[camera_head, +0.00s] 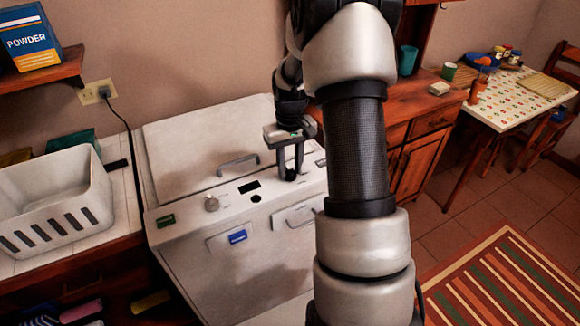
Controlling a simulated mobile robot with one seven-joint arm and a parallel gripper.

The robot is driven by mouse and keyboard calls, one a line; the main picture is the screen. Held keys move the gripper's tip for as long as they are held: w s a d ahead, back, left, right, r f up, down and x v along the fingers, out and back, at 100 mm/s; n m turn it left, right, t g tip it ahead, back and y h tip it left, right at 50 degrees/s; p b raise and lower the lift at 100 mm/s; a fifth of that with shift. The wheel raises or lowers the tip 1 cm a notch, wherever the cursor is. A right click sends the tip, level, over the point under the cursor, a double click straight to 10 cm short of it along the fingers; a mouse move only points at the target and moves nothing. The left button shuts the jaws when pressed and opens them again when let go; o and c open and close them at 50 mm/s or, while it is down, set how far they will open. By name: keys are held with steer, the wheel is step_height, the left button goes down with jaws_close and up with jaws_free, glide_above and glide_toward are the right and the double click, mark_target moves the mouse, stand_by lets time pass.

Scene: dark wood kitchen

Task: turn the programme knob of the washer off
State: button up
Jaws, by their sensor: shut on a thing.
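The white washer (185,245) stands in the middle, with its control panel along the front top edge. My gripper (290,174) points down at the right part of this panel. It is shut on a small dark knob (291,176), partly hidden by the fingers. A round light-grey knob (211,203) stands free further left on the panel. No marking shows which of the two is the programme knob, and I cannot read the setting of either.
A dark display (248,187) and a black button (256,198) lie between the knobs. A lid handle (238,165) rises behind them. A white basket (55,200) stands left. My arm hides the panel's right end. A wooden cabinet (410,160) stands right.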

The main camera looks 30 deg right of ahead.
mark_target(290, 170)
steer(key=shift+n, duration=0.6)
steer(key=o, duration=1.1)
step_height(290, 170, up, 18)
steer(key=shift+f+p, duration=0.25)
steer(key=shift+p, duration=0.3)
steer(key=s+a+r+t+p, duration=0.4)
steer(key=s+a+r, duration=0.8)
steer(key=s+r, duration=0.3)
steer(key=shift+m+t, duration=0.3)
steer(key=shift+t, duration=0.5)
steer(key=s, duration=0.2)
steer(key=s+a+f+p, duration=0.1)
steer(key=s, duration=0.2)
steer(key=s+a, duration=0.1)
steer(key=s, duration=0.2)
steer(key=shift+s+a+f, duration=0.1)
steer(key=shift+a+f, duration=0.15)
steer(key=shift+f, duration=0.05)
